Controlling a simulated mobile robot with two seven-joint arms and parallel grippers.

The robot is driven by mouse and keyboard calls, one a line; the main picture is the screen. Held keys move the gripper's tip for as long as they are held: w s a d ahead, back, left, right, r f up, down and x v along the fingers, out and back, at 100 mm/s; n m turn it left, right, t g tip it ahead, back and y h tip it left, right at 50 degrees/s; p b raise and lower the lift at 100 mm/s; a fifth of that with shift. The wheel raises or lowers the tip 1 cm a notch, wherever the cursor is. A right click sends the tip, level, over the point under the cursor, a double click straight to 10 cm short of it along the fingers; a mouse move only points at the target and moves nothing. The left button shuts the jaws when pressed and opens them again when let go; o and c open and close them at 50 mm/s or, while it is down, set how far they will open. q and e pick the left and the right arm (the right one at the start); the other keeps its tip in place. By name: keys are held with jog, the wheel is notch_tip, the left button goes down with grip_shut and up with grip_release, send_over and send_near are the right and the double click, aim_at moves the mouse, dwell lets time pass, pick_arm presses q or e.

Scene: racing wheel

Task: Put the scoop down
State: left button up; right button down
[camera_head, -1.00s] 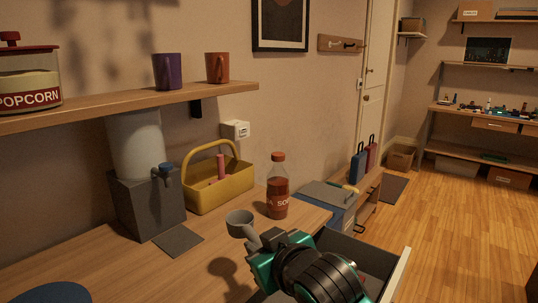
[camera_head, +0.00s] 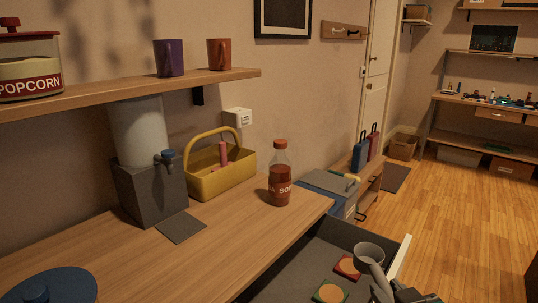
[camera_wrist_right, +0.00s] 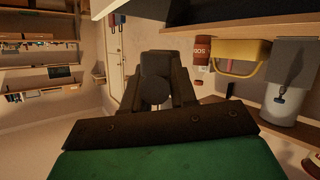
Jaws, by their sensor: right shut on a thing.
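The grey scoop (camera_head: 368,253) is at the lower right of the head view, its round cup upright and its handle running down to my right gripper (camera_head: 388,292). The gripper is shut on the handle, with only a small part of it showing at the bottom edge. The scoop shows over the open drawer (camera_head: 330,250); I cannot tell if it touches anything. In the right wrist view the dark fingers (camera_wrist_right: 157,85) close around a dark round piece, likely the scoop's handle. My left gripper is out of view.
A red coaster (camera_head: 347,267) and a green coaster (camera_head: 331,293) lie in the drawer. The counter (camera_head: 180,262) holds a soda bottle (camera_head: 280,180), a yellow caddy (camera_head: 222,178), a drink dispenser (camera_head: 145,170) and a blue lid (camera_head: 50,287). The counter's middle is clear.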

jog(key=w+a+r+n+g+y, duration=0.1)
jog(key=w+a+r+n+y, duration=0.1)
jog(key=a, duration=0.9)
jog(key=w+a+r+n+g+y, duration=0.2)
jog(key=a+r, duration=0.5)
jog(key=a, duration=0.5)
jog(key=w+a+r+n+g+y, duration=0.1)
jog(key=w+a+r+n+y, duration=0.2)
jog(key=a, duration=0.9)
notch_tip(320, 180, up, 2)
jog(key=n+y, duration=0.2)
jog(key=y, duration=0.1)
jog(key=shift+w+a+n, duration=0.2)
jog(key=shift+w+n, duration=0.1)
jog(key=shift+r, duration=0.1)
jog(key=b, duration=0.2)
send_over(194, 291)
notch_tip(194, 291, down, 17)
jog(key=shift+r, duration=0.2)
jog(key=shift+f, duration=1.5)
jog(key=shift+f, duration=0.1)
